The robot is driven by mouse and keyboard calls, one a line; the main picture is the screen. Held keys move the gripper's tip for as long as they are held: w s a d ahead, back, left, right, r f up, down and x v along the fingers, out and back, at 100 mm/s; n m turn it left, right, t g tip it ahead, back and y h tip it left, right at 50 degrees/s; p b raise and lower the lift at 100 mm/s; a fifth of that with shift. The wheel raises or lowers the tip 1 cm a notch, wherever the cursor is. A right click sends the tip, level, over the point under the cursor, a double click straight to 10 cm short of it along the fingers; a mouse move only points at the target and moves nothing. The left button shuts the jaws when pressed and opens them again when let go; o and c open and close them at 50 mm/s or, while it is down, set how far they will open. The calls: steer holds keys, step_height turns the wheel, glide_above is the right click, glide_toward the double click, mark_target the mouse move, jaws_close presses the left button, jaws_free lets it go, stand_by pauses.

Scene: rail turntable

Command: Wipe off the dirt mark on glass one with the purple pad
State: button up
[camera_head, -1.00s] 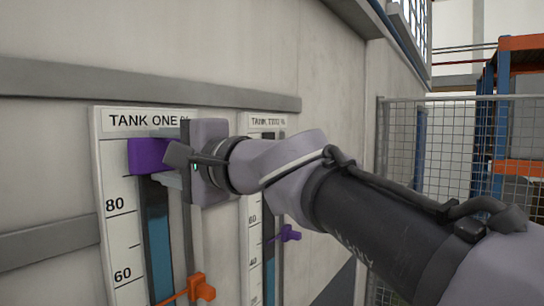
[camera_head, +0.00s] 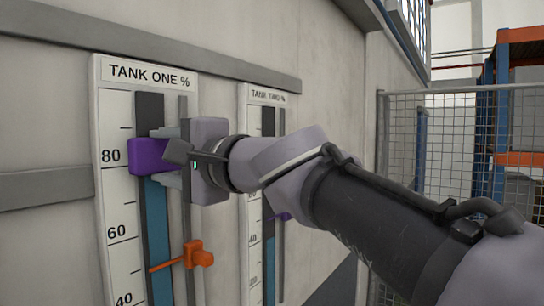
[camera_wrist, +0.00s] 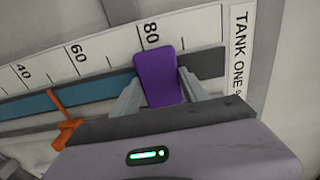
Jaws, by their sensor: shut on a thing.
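My gripper (camera_head: 170,158) is shut on the purple pad (camera_head: 147,156), seen also in the wrist view (camera_wrist: 160,78). The pad lies over glass one (camera_head: 159,225), the upright gauge tube on the Tank One board (camera_head: 116,195), at about the 80 mark. It appears to touch the glass, though exact contact is hard to tell. Above the pad the tube is dark; below it is blue. I see no dirt mark on the uncovered glass; the stretch behind the pad and fingers is hidden.
An orange pointer (camera_head: 196,255) sticks out lower on the Tank One board, beside the tube. The Tank Two board (camera_head: 254,225) stands to the right, with a purple pointer partly behind my arm. A mesh fence (camera_head: 400,150) stands farther right.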

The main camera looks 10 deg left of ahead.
mark_target(152, 99)
step_height(152, 99, up, 10)
steer(key=p, duration=0.7)
steer(key=shift+f, duration=0.35)
stand_by(0.8)
steer(key=shift+d, duration=0.1)
steer(key=shift+s+d+f+b, duration=0.1)
steer(key=shift+s+d+b, duration=0.05)
steer(key=shift+d+b, duration=0.3)
steer(key=shift+b+v, duration=0.95)
steer(key=shift+v, duration=1.45)
